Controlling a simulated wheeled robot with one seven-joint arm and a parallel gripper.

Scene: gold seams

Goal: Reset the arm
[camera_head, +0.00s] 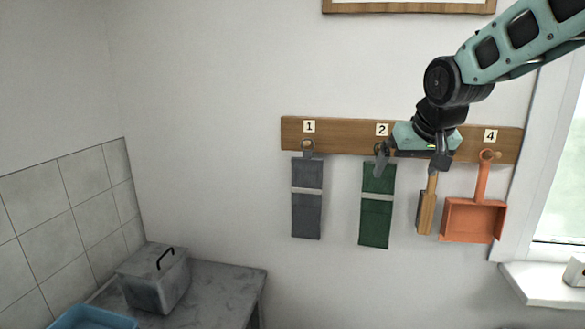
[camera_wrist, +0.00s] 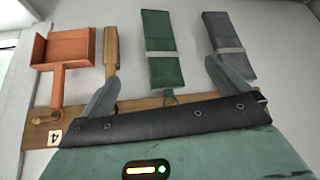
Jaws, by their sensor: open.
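My gripper (camera_head: 412,163) is open at the end of my teal and black arm, in front of the wooden hook rail (camera_head: 345,138). Its two fingers are spread wide and hold nothing. The left finger overlaps the top of the green cloth (camera_head: 376,207); the right one overlaps the top of the wooden brush (camera_head: 427,208). I cannot tell whether either touches. In the wrist view my gripper (camera_wrist: 162,72) also shows spread fingers, with the green cloth (camera_wrist: 162,50) beyond the gap and the brush (camera_wrist: 111,55) behind the left finger.
A grey cloth (camera_head: 307,205) hangs under label 1, and an orange dustpan (camera_head: 473,219) under label 4. The hand hides part of the rail between 2 and 4. A lidded grey box (camera_head: 155,280) and blue tray (camera_head: 92,318) are lower left. The wall left of the rail is clear.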

